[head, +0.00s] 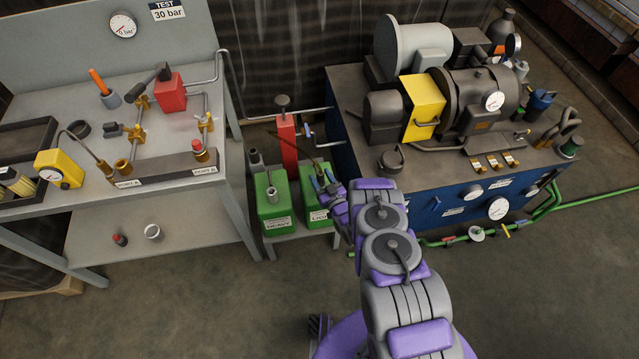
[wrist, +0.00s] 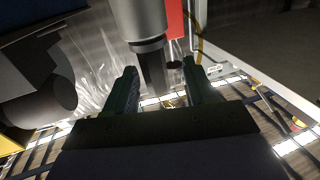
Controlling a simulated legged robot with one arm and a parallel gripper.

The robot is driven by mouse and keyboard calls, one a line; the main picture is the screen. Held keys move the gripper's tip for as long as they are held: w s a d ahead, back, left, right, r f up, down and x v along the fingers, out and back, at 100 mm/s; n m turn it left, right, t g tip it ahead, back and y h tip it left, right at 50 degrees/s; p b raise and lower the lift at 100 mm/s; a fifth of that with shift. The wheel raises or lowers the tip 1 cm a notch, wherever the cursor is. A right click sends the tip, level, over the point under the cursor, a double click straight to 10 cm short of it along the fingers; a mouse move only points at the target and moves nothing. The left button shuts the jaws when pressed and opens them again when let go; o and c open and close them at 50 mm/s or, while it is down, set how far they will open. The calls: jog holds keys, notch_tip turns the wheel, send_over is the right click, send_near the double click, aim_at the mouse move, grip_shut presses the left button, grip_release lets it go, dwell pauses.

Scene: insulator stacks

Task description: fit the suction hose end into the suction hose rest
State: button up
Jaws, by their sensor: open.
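My gripper (head: 323,181) is over the green can marked LIGHT (head: 316,208) in the head view. In the wrist view my gripper (wrist: 160,70) is open, its two dark fingers apart. A grey cylinder with a narrower dark tip (wrist: 150,62) shows between and beyond the fingers; I cannot tell whether it touches them or whether it is the suction hose end. A thin brownish hose (head: 311,157) curves towards my gripper. I cannot make out its end clearly. A small grey upright tube (head: 256,160) stands beside the green can marked HEAVY (head: 272,200); I cannot tell whether it is the rest.
A red pump column (head: 286,142) stands behind the cans. The blue pump unit (head: 430,215) is close on the right, and the grey test bench (head: 180,178) is on the left. The floor in front is mostly clear.

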jog(key=shift+w+a, duration=0.2)
jog(key=shift+w, duration=0.25)
jog(key=shift+w+d, duration=0.1)
jog(key=shift+d, duration=0.05)
jog(key=shift+a, duration=0.2)
jog(key=c, duration=0.6)
jog(key=shift+d+r, duration=0.1)
grip_shut()
